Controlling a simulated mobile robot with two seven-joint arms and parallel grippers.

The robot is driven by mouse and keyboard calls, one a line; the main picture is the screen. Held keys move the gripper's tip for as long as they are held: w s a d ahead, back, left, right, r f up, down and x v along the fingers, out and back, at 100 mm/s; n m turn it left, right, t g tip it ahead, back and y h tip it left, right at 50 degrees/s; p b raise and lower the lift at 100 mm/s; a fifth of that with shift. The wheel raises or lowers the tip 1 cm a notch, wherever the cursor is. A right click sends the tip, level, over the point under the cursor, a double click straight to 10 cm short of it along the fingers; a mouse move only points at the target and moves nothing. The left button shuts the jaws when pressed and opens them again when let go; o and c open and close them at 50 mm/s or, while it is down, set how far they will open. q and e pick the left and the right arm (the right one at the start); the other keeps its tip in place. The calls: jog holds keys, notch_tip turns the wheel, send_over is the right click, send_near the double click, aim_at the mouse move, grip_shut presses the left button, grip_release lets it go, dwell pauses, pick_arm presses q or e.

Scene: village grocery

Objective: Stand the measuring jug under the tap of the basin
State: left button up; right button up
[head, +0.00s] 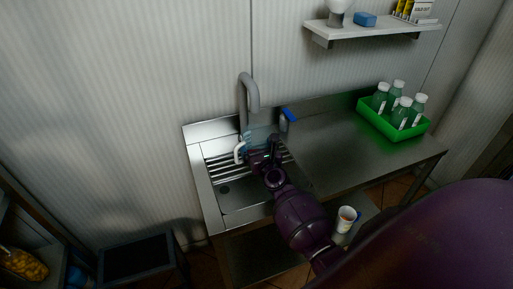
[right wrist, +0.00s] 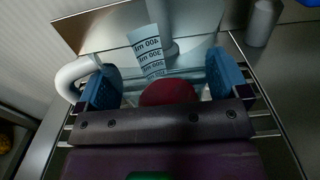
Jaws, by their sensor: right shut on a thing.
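The measuring jug (head: 260,133) is clear and bluish with a white handle (head: 239,153). My right gripper (head: 262,149) is shut on it and holds it over the slatted rack at the back of the steel basin (head: 202,180). In the right wrist view the jug's scale strip (right wrist: 147,50) shows between the blue fingertips (right wrist: 164,82), with the handle at left. The grey tap (head: 250,90) arches up behind the jug, its spout close above it. My arm hides part of the jug and its base, so I cannot tell whether it touches the rack. My left gripper is not in view.
A blue-handled fitting (head: 286,118) stands right of the tap. A green crate (head: 376,126) with several bottles sits on the counter's right end. A wall shelf (head: 370,32) hangs above. The counter's middle is clear.

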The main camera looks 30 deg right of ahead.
jog(key=shift+f, duration=0.1)
jog(key=o, duration=0.6)
jog(key=shift+r, duration=0.2)
jog(key=v, duration=1.2)
jog(key=shift+a, duration=0.1)
jog(key=shift+a, duration=0.1)
